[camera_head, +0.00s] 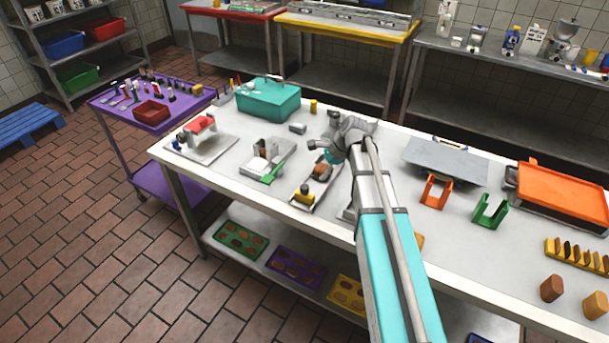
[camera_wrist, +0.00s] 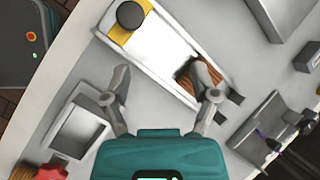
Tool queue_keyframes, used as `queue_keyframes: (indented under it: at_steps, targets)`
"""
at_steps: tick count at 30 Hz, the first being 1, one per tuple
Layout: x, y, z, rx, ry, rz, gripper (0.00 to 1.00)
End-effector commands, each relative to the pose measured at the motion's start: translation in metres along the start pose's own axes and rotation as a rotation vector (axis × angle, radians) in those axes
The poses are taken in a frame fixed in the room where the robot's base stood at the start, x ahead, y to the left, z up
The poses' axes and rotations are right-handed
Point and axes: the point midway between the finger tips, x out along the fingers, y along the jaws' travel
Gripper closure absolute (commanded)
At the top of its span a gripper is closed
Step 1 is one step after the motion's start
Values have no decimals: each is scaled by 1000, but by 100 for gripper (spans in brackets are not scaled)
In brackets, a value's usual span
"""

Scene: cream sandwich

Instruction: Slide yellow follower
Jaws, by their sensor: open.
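The yellow follower (camera_head: 304,192) is a small yellow block with a round black knob. It sits at the near end of a pale metal channel (camera_head: 313,188) on the table. In the wrist view the follower (camera_wrist: 121,33) is at the top, at one end of the channel (camera_wrist: 157,48). A brown ridged piece (camera_wrist: 205,76) lies at the channel's other end, partly behind a finger. My gripper (camera_head: 317,157) is over the channel's far end in the head view.
A metal fixture with a green handle (camera_head: 270,176) stands left of the channel. A teal box (camera_head: 268,98) and small yellow cylinder (camera_head: 313,106) stand behind. Orange (camera_head: 434,191) and green (camera_head: 490,211) holders are to the right. My arm hides part of the table.

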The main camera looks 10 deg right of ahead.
Motion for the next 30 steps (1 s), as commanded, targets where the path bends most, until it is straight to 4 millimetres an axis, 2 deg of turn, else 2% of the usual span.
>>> queue_keyframes:
  at_steps: [1,15,21,30]
  targets:
    - [-10,-3,14,-47,31,30,24]
    - [-44,-4,79,-451,309,297,24]
    - [-52,-4,91,-538,369,359,24]
    - [-51,-4,92,-555,382,373,24]
